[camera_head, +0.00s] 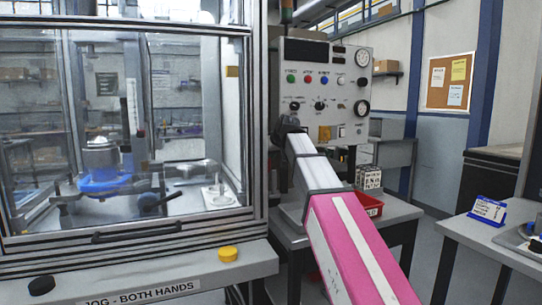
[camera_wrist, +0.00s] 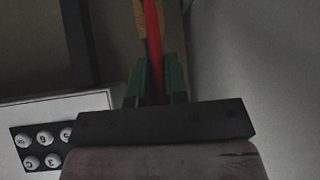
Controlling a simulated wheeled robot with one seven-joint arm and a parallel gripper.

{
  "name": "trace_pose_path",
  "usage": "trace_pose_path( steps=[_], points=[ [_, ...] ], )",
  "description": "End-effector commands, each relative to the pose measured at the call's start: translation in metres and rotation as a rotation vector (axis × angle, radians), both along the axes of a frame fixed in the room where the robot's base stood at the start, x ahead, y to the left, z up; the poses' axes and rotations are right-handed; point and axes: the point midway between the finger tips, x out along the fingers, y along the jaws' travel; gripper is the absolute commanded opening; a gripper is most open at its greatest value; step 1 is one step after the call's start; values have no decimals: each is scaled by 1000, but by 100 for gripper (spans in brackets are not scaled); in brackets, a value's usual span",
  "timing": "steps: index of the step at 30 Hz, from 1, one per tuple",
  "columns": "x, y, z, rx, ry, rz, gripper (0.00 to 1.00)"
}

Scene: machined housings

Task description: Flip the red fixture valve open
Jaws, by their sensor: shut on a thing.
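In the wrist view a narrow red bar (camera_wrist: 152,38), which looks like the red fixture valve's handle, runs upward from between the two green fingers of my gripper (camera_wrist: 156,72). The fingers are shut on it. An orange-yellow strip (camera_wrist: 139,20) shows just behind and to the left of the red bar. The valve's body and the lower end of the bar are hidden. In the head view my pink and white arm reaches to the grey control panel (camera_head: 305,108); the fingers and the red handle cannot be made out there.
A glass-walled press enclosure (camera_head: 257,120) fills the left, with a yellow button (camera_head: 228,254) and a black button (camera_head: 41,285) on its front ledge. A red bin (camera_head: 371,205) stands right of my arm. A side table (camera_head: 470,232) stands at far right.

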Motion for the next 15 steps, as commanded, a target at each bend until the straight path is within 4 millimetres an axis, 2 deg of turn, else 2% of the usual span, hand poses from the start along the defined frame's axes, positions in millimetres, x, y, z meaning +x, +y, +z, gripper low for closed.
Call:
trace_pose_path(
  steps=[14,15],
  points=[
    [-1,1,-1,-16,-5,4,0],
    [-1,1,-1,-16,-5,4,24]
  ],
)
